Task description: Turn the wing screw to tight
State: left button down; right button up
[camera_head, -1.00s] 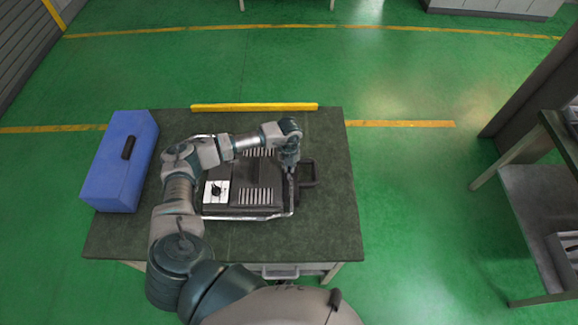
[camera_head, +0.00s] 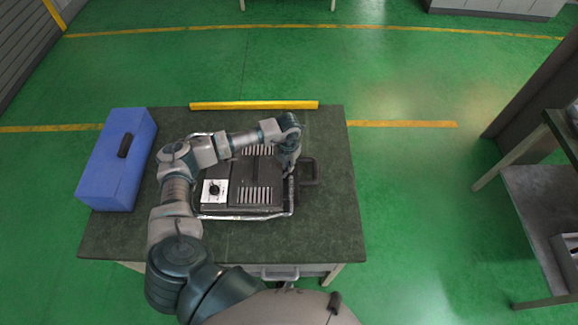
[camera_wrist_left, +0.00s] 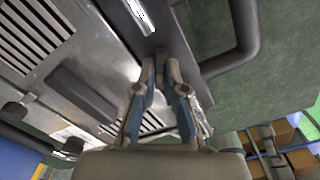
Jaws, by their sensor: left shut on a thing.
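The heating element (camera_head: 255,213) is a dark and metallic box with vent slots, a white dial plate (camera_head: 214,191) and a metal frame. It lies on the table. In the left wrist view its slotted metal top (camera_wrist_left: 35,35) fills the upper left. My left gripper (camera_head: 290,172) is at the right end of the box, beside its black handle (camera_head: 311,172). In the left wrist view the left gripper (camera_wrist_left: 161,65) is shut on a small dark part at the box's edge, which I take for the wing screw. The fingertips mostly hide it. My right gripper is not in view.
A blue toolbox (camera_head: 118,165) stands at the table's left. A yellow bar (camera_head: 254,105) lies along the far edge. The table (camera_head: 330,225) is clear at its front right. A shelf unit (camera_head: 545,195) stands apart at the right.

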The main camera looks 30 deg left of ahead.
pick_arm(q)
jog(key=shift+a+m+b, duration=0.1)
jog(key=shift+m+b, duration=0.3)
jog(key=shift+m, duration=0.6)
jog(key=m+b, duration=0.3)
jog(key=m, duration=0.4)
jog(key=shift+w+a+m, duration=0.1)
jog(key=shift+a+m, duration=0.05)
jog(key=shift+m, duration=0.15)
jog(key=shift+r+m+b, duration=0.1)
jog(key=shift+m+b, duration=0.55)
jog(key=shift+m, duration=0.45)
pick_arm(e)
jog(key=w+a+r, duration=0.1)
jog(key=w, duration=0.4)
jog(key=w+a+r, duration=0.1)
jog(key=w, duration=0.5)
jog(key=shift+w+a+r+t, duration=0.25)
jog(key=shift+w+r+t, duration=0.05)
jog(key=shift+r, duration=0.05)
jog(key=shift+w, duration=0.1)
pick_arm(q)
jog(key=c, duration=1.2)
grip_release()
jog(key=shift+c, duration=0.2)
notch_tip(320, 180, up, 12)
jog(key=shift+a, duration=0.15)
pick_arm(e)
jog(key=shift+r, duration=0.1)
